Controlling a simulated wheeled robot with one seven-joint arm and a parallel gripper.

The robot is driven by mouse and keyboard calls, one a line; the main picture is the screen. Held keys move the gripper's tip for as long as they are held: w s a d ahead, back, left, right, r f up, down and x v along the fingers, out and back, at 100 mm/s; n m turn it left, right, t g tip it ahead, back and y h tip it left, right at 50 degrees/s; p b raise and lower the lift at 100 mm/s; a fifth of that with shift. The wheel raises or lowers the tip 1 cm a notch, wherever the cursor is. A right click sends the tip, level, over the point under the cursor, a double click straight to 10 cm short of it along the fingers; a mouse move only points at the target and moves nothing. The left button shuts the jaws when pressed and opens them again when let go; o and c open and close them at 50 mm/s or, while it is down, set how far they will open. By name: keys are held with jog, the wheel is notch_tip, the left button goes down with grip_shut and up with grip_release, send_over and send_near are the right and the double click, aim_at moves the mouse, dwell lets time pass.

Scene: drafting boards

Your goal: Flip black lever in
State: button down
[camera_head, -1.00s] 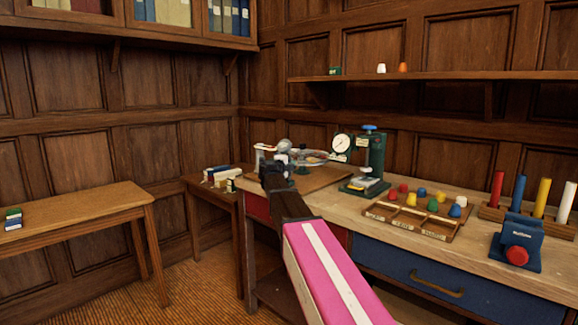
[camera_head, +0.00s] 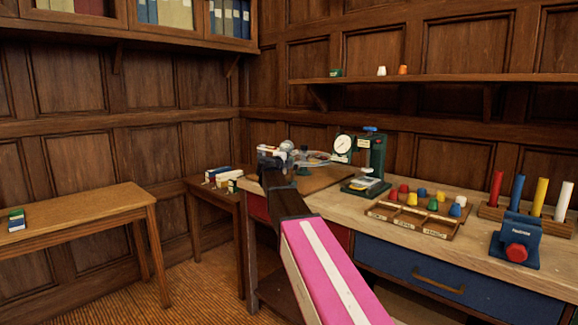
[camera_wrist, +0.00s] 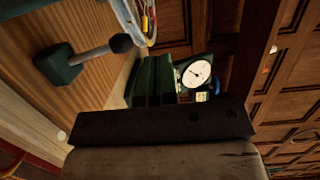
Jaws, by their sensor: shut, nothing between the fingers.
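A lever with a grey rod and black knob (camera_wrist: 121,43) stands on a dark green base (camera_wrist: 59,66) in the wrist view. It sits on the wooden board (camera_head: 322,178) at the left of the workbench. The rod leans over to one side of the base. In the head view, the lever is small and hard to make out among the things behind my gripper. My gripper (camera_head: 273,160) is shut and empty over the board's left part. In the wrist view, its dark body fills the lower middle, apart from the knob. The fingertips are not clear there.
A green dial-gauge stand (camera_head: 376,157) stands right of the board, with cables behind the lever. A sorting tray (camera_head: 408,220) with coloured pegs and a blue device (camera_head: 517,243) with a red knob are farther right on the workbench (camera_head: 480,205).

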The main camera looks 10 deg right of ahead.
jog(key=s+a+r, duration=0.4)
jog(key=s+r, duration=0.1)
jog(key=shift+s+a+r, duration=0.25)
jog(key=shift+s+a, duration=0.15)
